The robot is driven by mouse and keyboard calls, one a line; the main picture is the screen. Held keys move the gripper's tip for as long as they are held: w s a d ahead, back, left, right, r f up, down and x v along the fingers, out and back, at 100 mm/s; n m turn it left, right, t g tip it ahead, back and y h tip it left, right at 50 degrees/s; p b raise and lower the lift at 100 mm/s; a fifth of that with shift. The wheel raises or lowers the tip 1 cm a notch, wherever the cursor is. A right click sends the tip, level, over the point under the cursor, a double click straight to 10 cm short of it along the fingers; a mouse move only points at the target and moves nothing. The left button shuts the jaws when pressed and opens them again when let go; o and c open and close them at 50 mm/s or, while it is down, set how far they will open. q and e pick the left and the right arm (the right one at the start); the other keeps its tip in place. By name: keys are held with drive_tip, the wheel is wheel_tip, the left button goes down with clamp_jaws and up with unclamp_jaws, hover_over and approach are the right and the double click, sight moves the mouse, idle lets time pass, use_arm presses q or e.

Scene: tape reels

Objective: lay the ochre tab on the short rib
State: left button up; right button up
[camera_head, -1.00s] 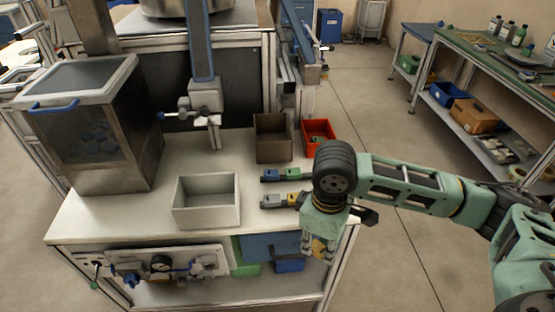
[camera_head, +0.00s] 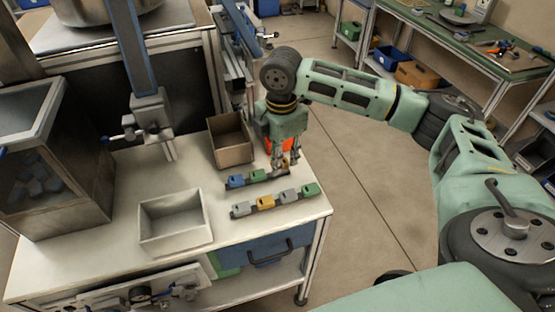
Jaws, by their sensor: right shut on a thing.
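The short rib (camera_head: 248,184) is a dark strip on the white worktop, holding a blue tab (camera_head: 236,181) and a green tab (camera_head: 258,175). My right gripper (camera_head: 286,165) points down over its right end, shut on a small ochre tab that is mostly hidden between the fingers. I cannot tell whether that tab touches the rib. My left gripper is out of view.
A pale open tray (camera_head: 175,222) stands left of the ribs. A brown bin (camera_head: 231,139) stands behind them, with a red bin (camera_head: 265,145) partly hidden by my right gripper. The clear-sided hopper (camera_head: 45,170) is at far left. The worktop edge is close on the right.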

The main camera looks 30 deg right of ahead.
drive_tip(key=w, duration=0.1)
drive_tip(key=w+d+f, duration=0.1)
drive_tip(key=shift+w+d+f, duration=0.1)
drive_tip(key=shift+w+f, duration=0.2)
drive_tip(key=shift+w+d+f, duration=0.15)
drive_tip(key=shift+w+f, duration=0.05)
drive_tip(key=shift+f+p, duration=0.2)
drive_tip(key=shift+p, duration=0.15)
wheel_tip(320, 180, down, 4)
drive_tip(key=shift+r+p, duration=0.15)
drive_tip(key=shift+p, duration=0.4)
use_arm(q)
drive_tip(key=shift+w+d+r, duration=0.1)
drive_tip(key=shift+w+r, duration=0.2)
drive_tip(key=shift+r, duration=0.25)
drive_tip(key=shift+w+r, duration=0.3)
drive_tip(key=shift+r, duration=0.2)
use_arm(e)
drive_tip(key=o, duration=0.7)
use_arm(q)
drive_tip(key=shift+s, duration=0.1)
